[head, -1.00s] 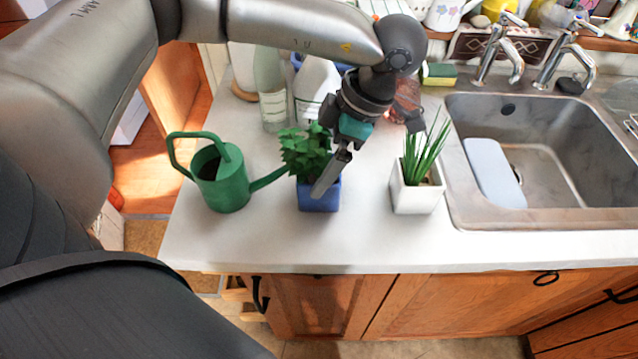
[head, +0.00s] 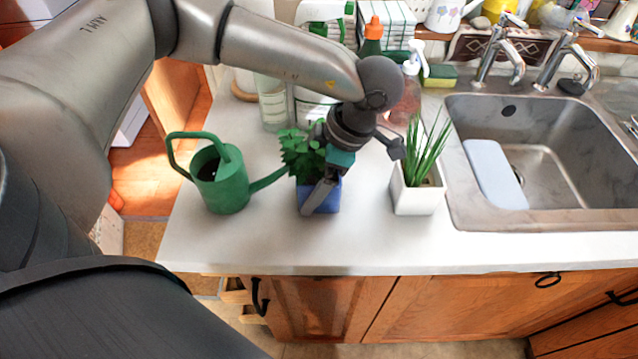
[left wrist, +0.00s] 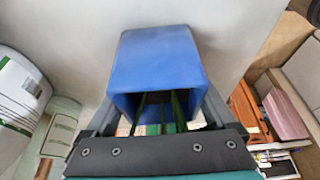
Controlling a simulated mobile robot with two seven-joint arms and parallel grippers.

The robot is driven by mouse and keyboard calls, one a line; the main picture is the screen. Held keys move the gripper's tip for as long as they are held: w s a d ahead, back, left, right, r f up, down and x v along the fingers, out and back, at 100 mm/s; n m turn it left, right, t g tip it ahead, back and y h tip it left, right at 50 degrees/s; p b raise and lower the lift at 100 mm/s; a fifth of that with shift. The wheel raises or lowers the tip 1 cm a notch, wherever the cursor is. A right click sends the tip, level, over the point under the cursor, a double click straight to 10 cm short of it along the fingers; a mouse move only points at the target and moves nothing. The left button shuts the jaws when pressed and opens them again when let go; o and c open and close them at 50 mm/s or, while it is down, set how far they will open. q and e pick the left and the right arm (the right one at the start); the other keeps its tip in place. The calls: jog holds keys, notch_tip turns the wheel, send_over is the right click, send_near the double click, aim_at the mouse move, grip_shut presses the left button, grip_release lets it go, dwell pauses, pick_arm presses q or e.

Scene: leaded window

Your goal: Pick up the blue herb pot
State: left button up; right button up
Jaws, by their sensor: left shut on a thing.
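The blue herb pot (head: 333,198) with a bushy green herb (head: 300,155) appears upright on the white countertop, between the green watering can and the white chive pot. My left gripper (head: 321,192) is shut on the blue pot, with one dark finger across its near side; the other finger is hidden. In the left wrist view, the blue pot (left wrist: 158,65) sits between the two fingers, with some green stems showing at its opening. My right gripper is not in view.
The green watering can (head: 222,185) stands close on the left, its spout reaching toward the blue pot. The white chive pot (head: 415,197) stands on the right, before the sink (head: 550,160). Bottles (head: 405,95) stand behind. The countertop's front strip (head: 300,245) is clear.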

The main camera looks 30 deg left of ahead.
pick_arm(q)
jog(key=c, duration=0.9)
jog(key=shift+d, duration=0.1)
